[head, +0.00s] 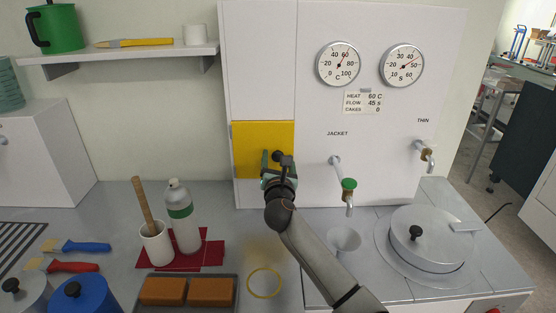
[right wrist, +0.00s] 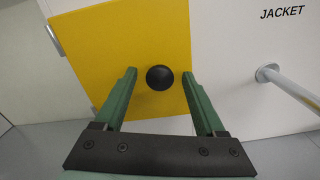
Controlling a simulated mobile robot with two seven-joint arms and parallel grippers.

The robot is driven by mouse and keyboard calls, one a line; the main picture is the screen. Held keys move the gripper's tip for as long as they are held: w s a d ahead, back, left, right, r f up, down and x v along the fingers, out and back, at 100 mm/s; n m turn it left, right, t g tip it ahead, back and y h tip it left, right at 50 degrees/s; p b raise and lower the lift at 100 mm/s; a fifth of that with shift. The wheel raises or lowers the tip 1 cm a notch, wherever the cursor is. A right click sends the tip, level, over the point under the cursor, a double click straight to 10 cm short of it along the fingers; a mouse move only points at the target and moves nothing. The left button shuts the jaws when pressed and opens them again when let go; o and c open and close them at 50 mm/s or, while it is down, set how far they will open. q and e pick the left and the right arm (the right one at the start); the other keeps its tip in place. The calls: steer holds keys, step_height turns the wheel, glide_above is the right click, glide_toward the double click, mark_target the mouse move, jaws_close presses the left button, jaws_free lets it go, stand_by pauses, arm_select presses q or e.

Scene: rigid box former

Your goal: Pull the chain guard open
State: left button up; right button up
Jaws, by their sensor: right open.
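The chain guard is a yellow square panel (head: 250,134) on the white cabinet front, and it looks closed, flush with the panel around it. It also fills much of the right wrist view (right wrist: 115,35). Its round black knob (right wrist: 159,77) sits between and just beyond the two green fingertips of my right gripper (right wrist: 161,73). In the head view the right gripper (head: 277,157) is in front of the guard's right part and partly hides the knob. The right gripper is open, with gaps on both sides of the knob. My left gripper is not in view.
A round lidded pan (head: 428,240) is farther right. A white bottle (head: 183,225), a cup (head: 156,243) and brown blocks (head: 211,291) stand on the counter left.

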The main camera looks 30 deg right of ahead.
jaws_close()
stand_by(0.4)
stand_by(0.9)
